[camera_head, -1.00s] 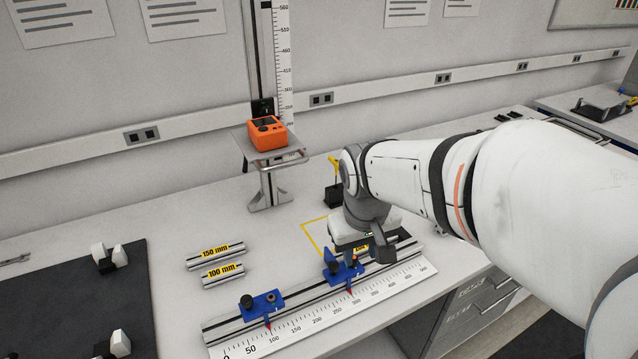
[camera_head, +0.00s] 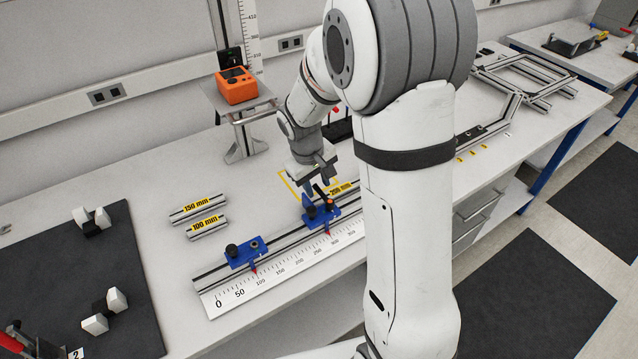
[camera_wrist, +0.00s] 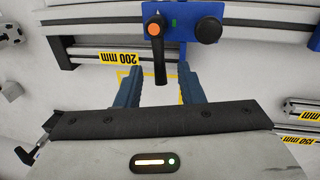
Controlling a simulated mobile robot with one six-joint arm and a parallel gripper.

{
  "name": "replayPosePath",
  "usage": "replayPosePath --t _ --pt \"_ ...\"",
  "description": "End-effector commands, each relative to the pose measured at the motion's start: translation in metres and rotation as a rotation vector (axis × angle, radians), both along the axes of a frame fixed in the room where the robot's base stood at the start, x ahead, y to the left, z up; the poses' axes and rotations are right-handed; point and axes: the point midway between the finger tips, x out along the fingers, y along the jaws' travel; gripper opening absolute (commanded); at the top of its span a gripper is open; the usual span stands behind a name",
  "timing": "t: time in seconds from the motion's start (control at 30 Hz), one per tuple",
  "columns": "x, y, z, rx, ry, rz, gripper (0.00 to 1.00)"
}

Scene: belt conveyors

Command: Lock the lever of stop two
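Two blue stops sit on the aluminium rail (camera_head: 290,239) behind the white scale. The left-hand blue stop (camera_head: 240,257) points near 90. My gripper (camera_head: 318,184) is above and just behind the right-hand stop. In the wrist view, the black lever (camera_wrist: 160,66) points down the picture between the spread fingertips of my gripper (camera_wrist: 158,76). Gaps show on both sides of it. A small green mark is beside the lever's pivot.
Extrusion pieces marked 150 mm (camera_head: 198,209) and 100 mm (camera_head: 207,227) lie left of the rail. The 200 mm piece (camera_head: 344,188) lies close behind the right-hand stop. An orange device (camera_head: 236,86) stands on a raised platform at the back. My arm hides the scale's right end.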

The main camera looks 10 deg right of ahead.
Motion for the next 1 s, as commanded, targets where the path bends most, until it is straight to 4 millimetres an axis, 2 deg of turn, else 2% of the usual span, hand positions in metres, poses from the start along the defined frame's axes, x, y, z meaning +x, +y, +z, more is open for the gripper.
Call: replayPosePath --t 0.17,0.43,0.83,1.0 --pt "0.0006 -0.0026 -0.0124 0.001 0.001 -0.001 0.35" --pt "0.0008 -0.0031 -0.0136 0.001 -0.001 -0.002 0.34" --pt "0.0007 -0.0035 -0.0133 0.001 -0.001 -0.003 0.01" --pt "0.0008 -0.0037 -0.0132 0.001 -0.001 -0.003 0.0"
